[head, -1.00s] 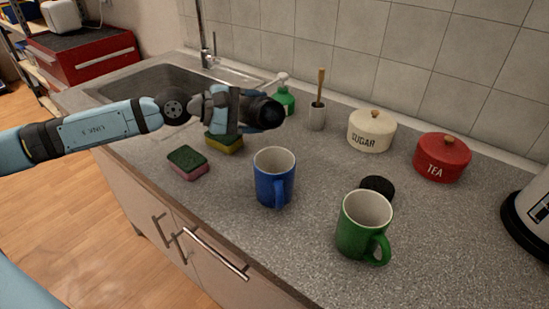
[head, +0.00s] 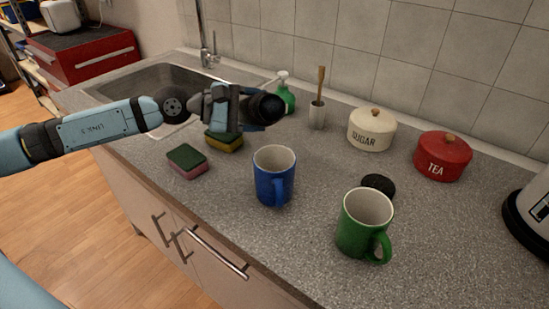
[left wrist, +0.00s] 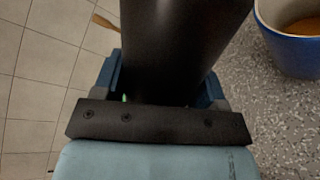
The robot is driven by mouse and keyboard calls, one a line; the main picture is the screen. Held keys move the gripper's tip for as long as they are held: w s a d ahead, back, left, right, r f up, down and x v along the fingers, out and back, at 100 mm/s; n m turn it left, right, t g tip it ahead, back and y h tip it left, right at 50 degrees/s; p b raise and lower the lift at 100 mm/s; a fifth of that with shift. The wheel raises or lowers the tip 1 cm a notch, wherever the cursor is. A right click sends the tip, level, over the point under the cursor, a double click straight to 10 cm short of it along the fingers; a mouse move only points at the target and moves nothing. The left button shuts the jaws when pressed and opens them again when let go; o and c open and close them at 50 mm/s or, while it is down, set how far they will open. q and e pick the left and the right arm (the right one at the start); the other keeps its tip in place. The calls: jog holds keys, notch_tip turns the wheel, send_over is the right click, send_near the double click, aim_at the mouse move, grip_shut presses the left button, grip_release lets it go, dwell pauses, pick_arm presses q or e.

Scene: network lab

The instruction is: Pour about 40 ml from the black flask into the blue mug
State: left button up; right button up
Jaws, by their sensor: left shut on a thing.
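The black flask (head: 264,109) is held lying over in my left gripper (head: 238,106), its round end towards the right, above the counter behind the blue mug (head: 270,185). My left gripper is shut around the flask's body, which also fills the upper middle of the left wrist view (left wrist: 180,45). The blue mug stands upright on the counter, apart from the flask. In the left wrist view the mug (left wrist: 290,55) is at the upper right, with brown liquid inside. No stream shows. My right gripper is not in view.
A green mug (head: 358,238) stands right of the blue mug, with a black round lid (head: 378,183) behind it. Two sponges (head: 187,160) (head: 224,141) lie to the left. Sugar (head: 371,130) and tea (head: 442,158) jars and a soap bottle (head: 285,95) stand behind.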

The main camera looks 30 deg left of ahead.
aim_at(244, 113)
pick_arm(q)
jog(key=shift+s+d+f+n+b, duration=0.15)
jog(key=shift+s+d+n+b, duration=0.15)
jog(key=shift+n+b, duration=0.1)
jog(key=n, duration=0.1)
jog(key=s+d+r+n+h, duration=0.1)
jog(key=shift+d+r+n, duration=0.15)
jog(key=shift+n, duration=0.15)
jog(key=shift+f+n+g+b, duration=0.3)
jog(key=shift+f+n+b, duration=0.15)
jog(key=shift+b, duration=0.35)
jog(key=shift+s+f+n+h+b, duration=0.1)
jog(key=shift+f+n+h+b, duration=0.2)
jog(key=shift+b, duration=0.25)
jog(key=shift+d+r+n+h, duration=0.1)
jog(key=shift+r+n+h, duration=0.3)
jog(key=shift+r+n, duration=0.5)
jog(key=shift+s+r+n+p, duration=0.1)
jog(key=shift+r+n+p, duration=0.15)
jog(key=shift+n+p, duration=0.3)
jog(key=shift+s+d+n+h, duration=0.1)
jog(key=shift+d+n+h, duration=0.1)
jog(key=shift+n+h, duration=0.15)
jog(key=shift+s+f+n, duration=0.1)
jog(key=shift+f+n, duration=0.05)
jog(key=shift+n, duration=0.6)
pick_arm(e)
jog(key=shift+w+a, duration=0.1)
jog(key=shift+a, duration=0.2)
